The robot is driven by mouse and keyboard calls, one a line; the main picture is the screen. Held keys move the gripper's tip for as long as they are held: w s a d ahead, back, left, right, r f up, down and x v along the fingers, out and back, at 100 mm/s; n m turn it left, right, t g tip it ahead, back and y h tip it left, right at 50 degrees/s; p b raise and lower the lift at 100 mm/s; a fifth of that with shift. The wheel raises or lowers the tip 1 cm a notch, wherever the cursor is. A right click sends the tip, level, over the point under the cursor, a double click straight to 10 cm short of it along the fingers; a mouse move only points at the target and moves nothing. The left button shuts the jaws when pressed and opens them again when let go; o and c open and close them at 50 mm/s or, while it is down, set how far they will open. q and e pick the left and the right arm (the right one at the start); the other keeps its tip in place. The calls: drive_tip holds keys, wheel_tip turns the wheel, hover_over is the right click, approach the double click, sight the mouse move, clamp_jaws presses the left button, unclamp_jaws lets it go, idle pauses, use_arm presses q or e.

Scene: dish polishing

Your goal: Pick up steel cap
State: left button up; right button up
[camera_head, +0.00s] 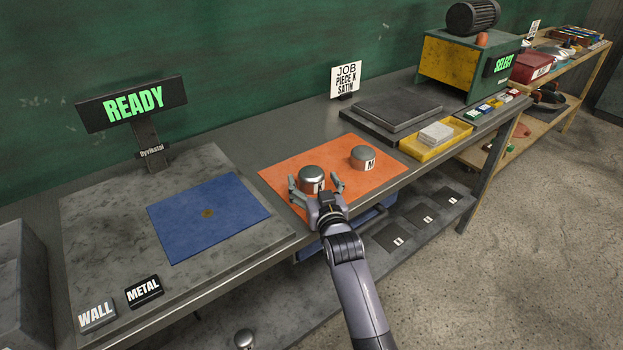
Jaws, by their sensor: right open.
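Two round steel caps with small letter labels stand on the orange mat (283,176). The larger cap (312,174) is at the mat's middle left. The smaller cap (362,156), marked M, stands to its right and farther back. My right gripper (316,184) comes in from the front with its fingers open around the near sides of the larger cap. Its hand partly covers that cap's label, and I cannot tell whether the fingers touch the cap. My left gripper does not show.
A blue mat (207,215) lies on a grey slab at left, below a READY display (133,105). WALL (97,315) and METAL (144,290) blocks stand at its front. A JOB sign (345,79), dark plate (397,111), yellow tray (408,146) and motor machine (460,60) stand beyond the orange mat.

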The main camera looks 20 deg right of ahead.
drive_tip(key=shift+c, duration=0.2)
drive_tip(key=shift+r, duration=0.1)
drive_tip(key=c, duration=1.5)
